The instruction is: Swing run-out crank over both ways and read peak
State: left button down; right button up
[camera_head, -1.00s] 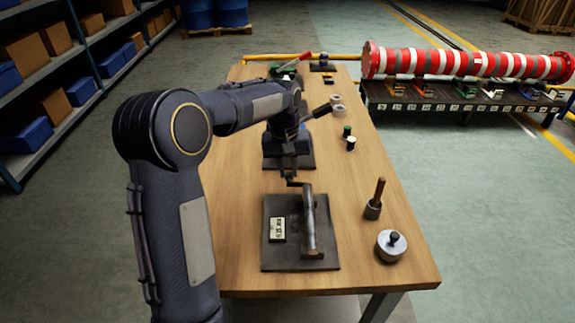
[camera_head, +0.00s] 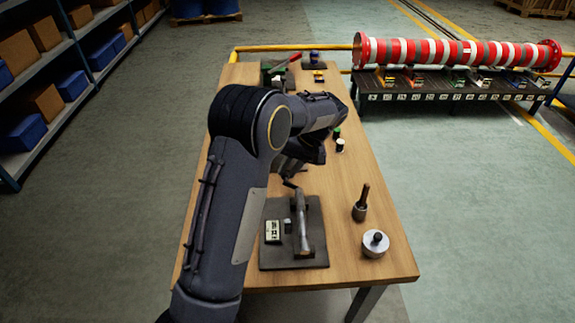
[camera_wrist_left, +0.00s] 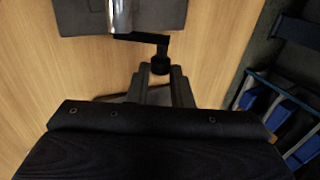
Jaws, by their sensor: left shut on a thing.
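The run-out fixture, a dark base plate (camera_head: 313,250) with a metal shaft (camera_head: 303,226), lies on the near part of the wooden table. A small readout (camera_head: 272,231) faces up on the plate; its digits are too small to read. The black crank (camera_head: 291,184) leaves the shaft's far end. In the left wrist view the crank arm (camera_wrist_left: 143,37) runs right from the shaft to a dark knob (camera_wrist_left: 160,66). My left gripper (camera_wrist_left: 162,80) is shut on that crank knob. In the head view my own arm hides most of this gripper. My right gripper is not seen.
A red-and-white banded shaft (camera_head: 460,52) lies on a rack beyond the table. Shelves (camera_head: 50,95) are at left.

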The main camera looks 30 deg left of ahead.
pick_arm(q)
jog(key=shift+d, duration=0.1)
dwell(0.3)
jog(key=c, duration=1.3)
grip_release()
jog(key=shift+w, duration=0.1)
jog(key=shift+r, duration=0.1)
jog(key=v, duration=0.7)
jog(key=shift+d+r+b, duration=0.2)
jog(key=shift+b, duration=0.1)
jog(key=shift+w, duration=0.15)
